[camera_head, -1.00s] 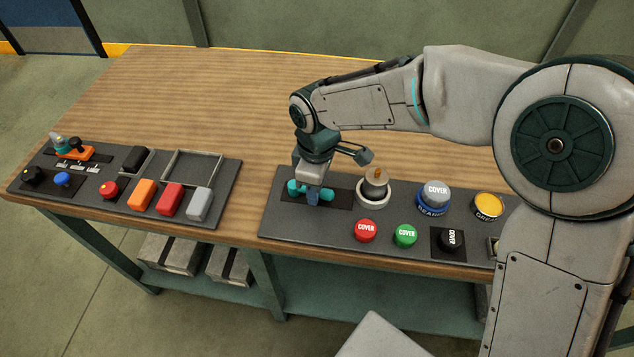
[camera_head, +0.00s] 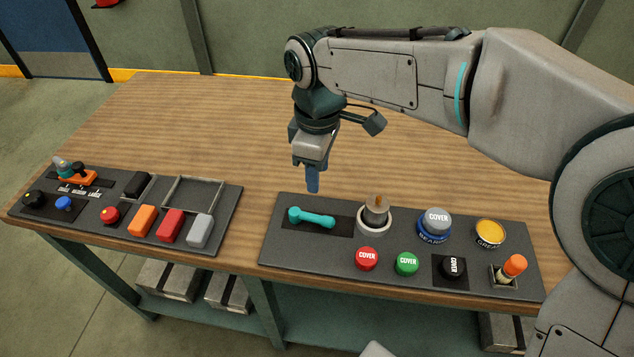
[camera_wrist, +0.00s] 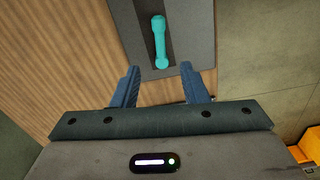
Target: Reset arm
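My gripper (camera_head: 313,180) hangs pointing down above the table, over the back left edge of the right-hand panel. In the wrist view my gripper (camera_wrist: 167,85) has its two blue fingers spread apart with nothing between them. A teal dumbbell-shaped piece (camera_head: 312,217) lies on a dark strip of the right panel, below and in front of the fingers. The teal piece also shows in the wrist view (camera_wrist: 159,42), beyond the fingertips and apart from them.
The right panel (camera_head: 330,258) also carries a metal post in a white ring (camera_head: 375,214), several coloured covers and an orange-topped piece (camera_head: 511,268). The left panel (camera_head: 90,215) holds coloured blocks, knobs and an empty frame (camera_head: 192,194). The wooden table (camera_head: 220,130) behind is clear.

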